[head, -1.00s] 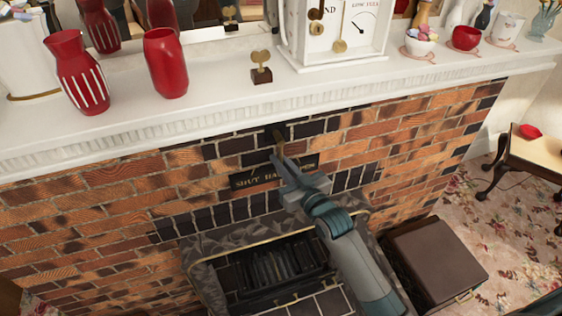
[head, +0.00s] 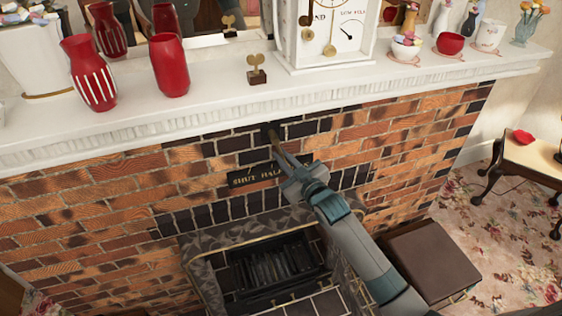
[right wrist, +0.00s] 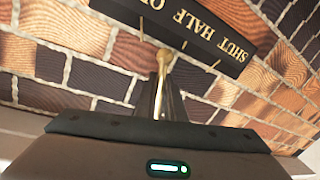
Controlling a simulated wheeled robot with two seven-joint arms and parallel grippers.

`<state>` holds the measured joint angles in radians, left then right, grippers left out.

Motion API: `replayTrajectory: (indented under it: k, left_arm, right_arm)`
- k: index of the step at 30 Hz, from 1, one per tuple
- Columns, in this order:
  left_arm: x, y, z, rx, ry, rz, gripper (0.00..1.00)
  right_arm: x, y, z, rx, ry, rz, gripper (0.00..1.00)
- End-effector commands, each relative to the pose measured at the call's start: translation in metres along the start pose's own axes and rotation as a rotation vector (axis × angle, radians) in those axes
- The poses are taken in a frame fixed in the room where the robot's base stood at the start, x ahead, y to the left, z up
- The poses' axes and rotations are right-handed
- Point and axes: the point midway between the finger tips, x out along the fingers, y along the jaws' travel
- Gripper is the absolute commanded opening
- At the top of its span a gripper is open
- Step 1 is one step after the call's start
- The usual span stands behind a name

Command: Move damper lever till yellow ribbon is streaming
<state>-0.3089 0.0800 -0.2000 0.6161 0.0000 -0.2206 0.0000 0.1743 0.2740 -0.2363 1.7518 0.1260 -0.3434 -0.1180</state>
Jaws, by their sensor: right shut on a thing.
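The damper lever (head: 274,135) is a slim brass rod on the brick chimney breast, just under the mantel. It also shows in the right wrist view (right wrist: 163,62). A dark plate (head: 243,180) with gold lettering "SHUT HAL…" lies by it; it appears upside down in the right wrist view (right wrist: 205,32). My right gripper (head: 281,154) is shut on the lever, its dark fingers (right wrist: 160,100) around the brass rod. The arm covers the plate's right part in the head view. No yellow ribbon is visible. My left gripper is not in view.
The white mantel (head: 200,95) juts out above the gripper. It carries red vases (head: 169,65), a brass key on a block (head: 257,70) and a white clock (head: 330,50). Below are the fireplace grate (head: 275,265) and a brown box (head: 430,262). A small table stands right.

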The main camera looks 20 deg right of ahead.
Motion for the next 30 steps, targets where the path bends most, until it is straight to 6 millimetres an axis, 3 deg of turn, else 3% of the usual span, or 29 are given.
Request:
replayTrajectory:
  k: [9,25,28,30]
  left_arm:
    - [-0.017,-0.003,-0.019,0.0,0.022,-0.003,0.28]
    - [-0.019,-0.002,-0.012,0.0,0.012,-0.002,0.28]
    - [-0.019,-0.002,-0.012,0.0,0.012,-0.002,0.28]
    - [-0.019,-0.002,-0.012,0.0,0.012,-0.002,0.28]
  right_arm:
    - [-0.003,0.013,-0.003,-0.173,-0.034,-0.001,0.0]
    - [-0.003,0.015,-0.003,-0.213,-0.041,0.0,0.0]
    - [-0.003,0.015,-0.003,-0.213,-0.041,0.0,0.28]
    - [-0.003,0.015,-0.003,-0.213,-0.041,0.0,0.28]
